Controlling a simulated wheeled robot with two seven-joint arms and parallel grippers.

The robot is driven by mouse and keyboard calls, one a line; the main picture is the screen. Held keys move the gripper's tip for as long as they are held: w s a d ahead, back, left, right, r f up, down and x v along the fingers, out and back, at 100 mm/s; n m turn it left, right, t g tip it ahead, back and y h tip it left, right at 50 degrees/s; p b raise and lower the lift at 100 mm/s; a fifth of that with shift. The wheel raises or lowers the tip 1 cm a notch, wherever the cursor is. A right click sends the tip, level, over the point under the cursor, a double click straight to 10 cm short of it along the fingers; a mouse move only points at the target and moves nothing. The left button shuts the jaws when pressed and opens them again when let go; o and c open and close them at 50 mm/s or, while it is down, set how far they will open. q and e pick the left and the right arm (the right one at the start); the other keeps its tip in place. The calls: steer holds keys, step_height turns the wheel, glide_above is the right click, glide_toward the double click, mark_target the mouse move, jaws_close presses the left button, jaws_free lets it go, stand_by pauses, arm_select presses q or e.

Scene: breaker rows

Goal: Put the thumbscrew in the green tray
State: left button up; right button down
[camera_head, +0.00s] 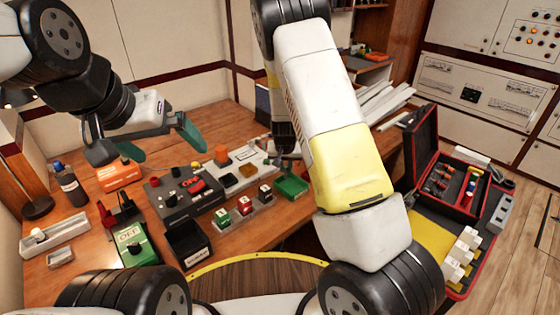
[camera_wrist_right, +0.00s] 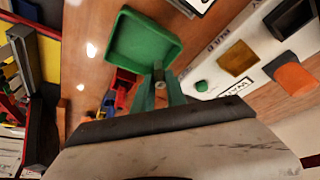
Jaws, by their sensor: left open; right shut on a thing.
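The green tray (camera_head: 292,187) lies on the wooden table near its front edge, right of centre in the head view. It also shows in the right wrist view (camera_wrist_right: 145,38), and its visible floor is empty. My right gripper (camera_head: 287,163) is just behind the tray in the head view. In the right wrist view its green fingers (camera_wrist_right: 160,82) are shut on a small grey metal piece, the thumbscrew (camera_wrist_right: 159,86), at the tray's edge. I cannot tell its height above the tray. My left gripper (camera_head: 145,144) is open and empty over the left of the table.
A grey control box (camera_head: 185,192) and a white labelled panel (camera_head: 238,168) stand left of the tray. A block with green, red and black buttons (camera_head: 244,208) is close to it. An open red-and-black case (camera_head: 455,185) is at the right. A bottle (camera_head: 69,186) stands far left.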

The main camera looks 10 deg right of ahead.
mark_target(286, 171)
steer(key=shift+w+f, duration=0.15)
steer(key=shift+f, duration=1.65)
steer(key=shift+d+f, duration=0.1)
steer(key=c, duration=1.4)
jaws_free()
steer(key=shift+o, duration=0.2)
steer(key=s+r+y, duration=0.1)
steer(key=s+r, duration=0.5)
steer(key=r, duration=0.4)
steer(key=s+r+n+y, duration=0.1)
steer(key=s+r+y, duration=0.1)
steer(key=s+r, duration=0.65)
steer(key=s+r+y, duration=0.1)
steer(key=s+r, duration=0.3)
steer(key=r, duration=0.7)
steer(key=s+d+r+n+t, duration=0.1)
steer(key=s+r, duration=0.2)
steer(key=s, duration=0.4)
steer(key=s+d+r, duration=0.1)
steer(key=s+r, duration=0.2)
steer(key=s, duration=0.4)
steer(key=shift+s+r+n+t+h, duration=0.15)
steer(key=shift+n+t+h, duration=0.25)
